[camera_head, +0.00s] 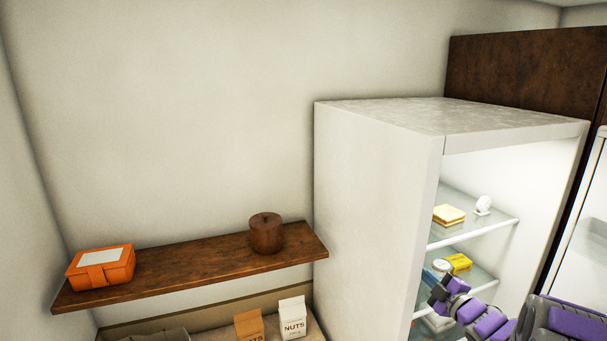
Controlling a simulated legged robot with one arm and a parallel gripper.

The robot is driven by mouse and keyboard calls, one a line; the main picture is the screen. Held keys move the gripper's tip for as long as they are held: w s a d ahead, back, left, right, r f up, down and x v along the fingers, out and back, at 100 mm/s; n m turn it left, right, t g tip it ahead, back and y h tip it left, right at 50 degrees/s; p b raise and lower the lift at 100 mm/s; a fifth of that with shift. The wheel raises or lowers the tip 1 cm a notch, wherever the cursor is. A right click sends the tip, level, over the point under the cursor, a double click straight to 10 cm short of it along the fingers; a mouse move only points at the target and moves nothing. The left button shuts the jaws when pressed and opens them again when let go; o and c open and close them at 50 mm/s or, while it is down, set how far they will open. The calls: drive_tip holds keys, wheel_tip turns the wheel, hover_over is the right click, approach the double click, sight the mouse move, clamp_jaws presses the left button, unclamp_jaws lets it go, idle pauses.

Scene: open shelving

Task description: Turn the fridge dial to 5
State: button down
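The white fridge (375,190) stands open at the right, with lit glass shelves inside. A small white round piece (483,204) sits at the upper shelf's right part; it may be the dial, but no numbers can be read. My gripper (436,291), dark with purple parts, reaches in at the lower shelf level, below and left of that round piece and apart from it. It is small in view, and I cannot tell whether its fingers are open or shut.
A sandwich-like item (449,215) lies on the upper shelf; a yellow pack (458,263) is on the shelf below, close to my gripper. The fridge door (588,225) stands at the right edge. A wooden wall shelf (190,265) holds an orange box (100,268) and brown pot (266,233).

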drive_tip(key=w+a, duration=0.2)
drive_tip(key=a, duration=0.1)
drive_tip(key=shift+w+b, duration=0.25)
drive_tip(key=shift+b, duration=0.1)
drive_tip(key=shift+d+f+b, duration=0.1)
drive_tip(key=shift+b, duration=0.2)
idle(0.3)
drive_tip(key=shift+s+f+b, duration=0.2)
drive_tip(key=shift+f+b, duration=0.4)
drive_tip(key=shift+b, duration=0.6)
drive_tip(key=shift+s+a+f+b, duration=0.1)
drive_tip(key=shift+a+f+b, duration=0.35)
drive_tip(key=shift+b, duration=0.7)
